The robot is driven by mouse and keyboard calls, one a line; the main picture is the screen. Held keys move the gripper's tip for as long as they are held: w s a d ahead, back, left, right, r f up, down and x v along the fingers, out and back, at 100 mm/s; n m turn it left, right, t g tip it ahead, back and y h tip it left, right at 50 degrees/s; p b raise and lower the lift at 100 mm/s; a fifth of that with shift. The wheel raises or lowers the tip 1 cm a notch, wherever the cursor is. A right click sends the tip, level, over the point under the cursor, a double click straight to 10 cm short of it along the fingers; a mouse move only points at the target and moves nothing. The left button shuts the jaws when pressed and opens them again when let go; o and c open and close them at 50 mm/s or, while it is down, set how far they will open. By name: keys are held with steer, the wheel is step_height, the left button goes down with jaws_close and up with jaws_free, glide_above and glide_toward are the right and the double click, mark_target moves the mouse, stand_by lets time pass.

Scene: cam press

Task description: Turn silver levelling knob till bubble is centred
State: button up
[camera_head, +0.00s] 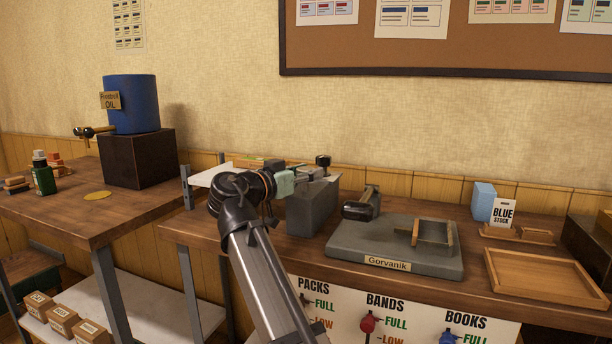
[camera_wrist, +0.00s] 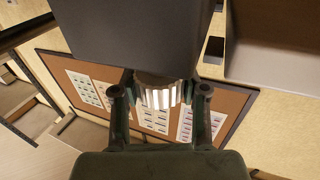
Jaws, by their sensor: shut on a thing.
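The silver knob (camera_wrist: 158,97) is ribbed and sits under a dark block (camera_wrist: 135,38) in the wrist view. My gripper (camera_wrist: 159,91) has one finger on each side of the knob and is shut on it. In the head view my gripper (camera_head: 287,182) is at the left end of the grey press (camera_head: 314,206), and the knob cannot be made out there. No bubble can be made out in either view.
A grey base plate marked Gorvanik (camera_head: 345,252) lies right of the press, with a wooden tray (camera_head: 545,290) beyond it. A blue oil drum (camera_head: 132,104) stands on a dark box (camera_head: 137,160) at the left. A cork board (camera_head: 430,45) hangs on the wall.

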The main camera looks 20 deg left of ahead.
steer(key=shift+r, duration=0.1)
steer(key=o, duration=1.2)
steer(key=shift+w, duration=0.1)
steer(key=shift+c, duration=0.2)
steer(key=v, duration=1.2)
steer(key=shift+a, duration=0.1)
